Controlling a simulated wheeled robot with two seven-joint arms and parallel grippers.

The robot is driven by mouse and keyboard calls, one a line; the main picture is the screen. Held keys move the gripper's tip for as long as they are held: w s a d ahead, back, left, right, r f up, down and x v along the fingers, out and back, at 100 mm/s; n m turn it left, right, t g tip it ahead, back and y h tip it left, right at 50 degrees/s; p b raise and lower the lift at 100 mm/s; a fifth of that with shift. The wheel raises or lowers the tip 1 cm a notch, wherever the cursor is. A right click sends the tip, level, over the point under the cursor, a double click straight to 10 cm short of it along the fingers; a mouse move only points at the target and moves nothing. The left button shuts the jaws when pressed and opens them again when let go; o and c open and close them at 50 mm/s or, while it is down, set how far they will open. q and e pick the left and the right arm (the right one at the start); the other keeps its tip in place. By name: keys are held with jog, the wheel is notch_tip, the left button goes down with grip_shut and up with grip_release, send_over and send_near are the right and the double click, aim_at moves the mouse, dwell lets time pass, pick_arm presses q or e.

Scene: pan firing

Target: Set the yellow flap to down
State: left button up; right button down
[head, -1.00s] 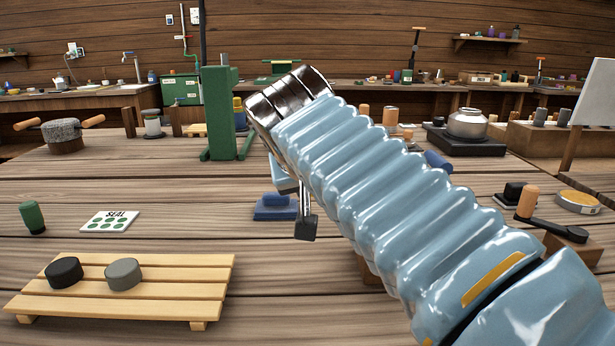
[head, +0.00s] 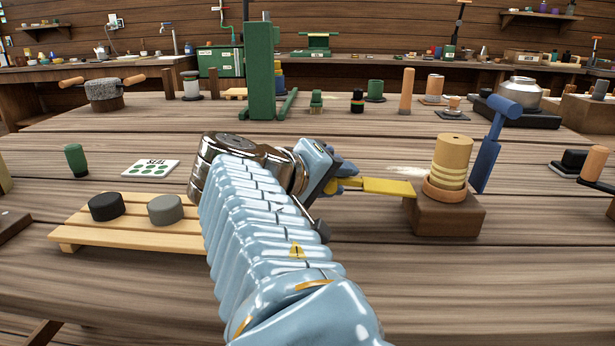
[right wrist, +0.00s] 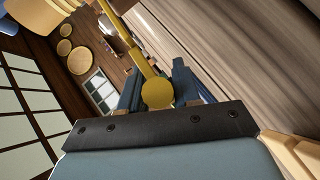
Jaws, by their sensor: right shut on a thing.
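The yellow flap (head: 388,187) sticks out roughly level to the left from a brown wooden block (head: 448,219). My right gripper (head: 343,178) is at the flap's free left end and is shut on it. In the right wrist view, the round end of the yellow flap (right wrist: 158,93) lies between the dark blue fingers of my right gripper (right wrist: 158,88). On the block stands a ringed tan cylinder (head: 452,158) in a terracotta collar (head: 444,190). My left gripper is not in view.
A blue hammer-shaped post (head: 491,150) stands right of the block. A slatted wooden rack (head: 140,238) with two round pucks lies left of my arm. A green stand (head: 260,75) is behind. The table front right of my arm is clear.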

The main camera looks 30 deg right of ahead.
jog(key=shift+s+f, duration=0.1)
jog(key=shift+f, duration=0.4)
jog(key=shift+d, duration=0.1)
jog(key=c, duration=1)
grip_release()
jog(key=shift+r, duration=0.1)
jog(key=shift+o, duration=0.2)
